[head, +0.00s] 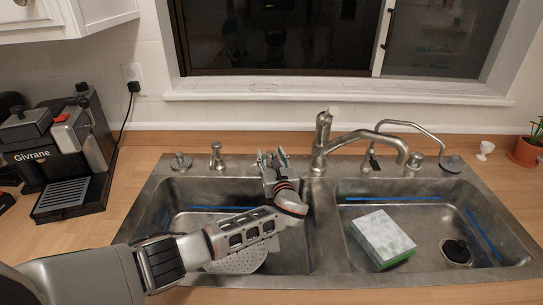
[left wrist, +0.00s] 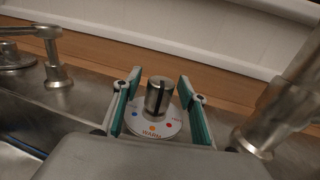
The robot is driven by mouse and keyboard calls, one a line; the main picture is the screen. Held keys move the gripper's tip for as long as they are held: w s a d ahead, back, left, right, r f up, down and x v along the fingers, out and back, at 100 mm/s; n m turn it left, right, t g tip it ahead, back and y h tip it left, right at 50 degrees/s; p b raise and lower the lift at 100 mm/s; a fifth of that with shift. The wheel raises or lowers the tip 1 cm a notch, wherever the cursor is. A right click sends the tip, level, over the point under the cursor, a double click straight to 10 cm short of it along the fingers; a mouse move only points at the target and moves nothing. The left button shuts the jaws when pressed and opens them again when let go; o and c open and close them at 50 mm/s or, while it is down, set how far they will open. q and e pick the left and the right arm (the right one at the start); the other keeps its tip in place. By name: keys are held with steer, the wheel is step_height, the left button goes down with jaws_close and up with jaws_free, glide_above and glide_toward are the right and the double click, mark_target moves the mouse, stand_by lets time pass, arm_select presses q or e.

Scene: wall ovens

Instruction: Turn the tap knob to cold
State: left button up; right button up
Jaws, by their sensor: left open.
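The tap knob (left wrist: 158,97) is a short metal cylinder with a dark stripe down its side. It stands on a round white dial (left wrist: 154,130) with blue, orange and red dots; "WARM" is printed by the orange dot. My left gripper (left wrist: 157,88) is open, with one teal-lined finger on each side of the knob and gaps between. In the head view, my left gripper (head: 272,160) is at the sink's back ledge, left of the tap (head: 322,142), and hides the knob. My right gripper is not in view.
A metal dispenser (head: 217,156) stands left of the gripper. The tap's base (left wrist: 258,140) is close on the right in the wrist view. A sponge (head: 384,236) lies in the right basin. A coffee machine (head: 62,150) stands on the left counter.

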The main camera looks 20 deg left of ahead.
arm_select(q)
steer(key=c, duration=1.1)
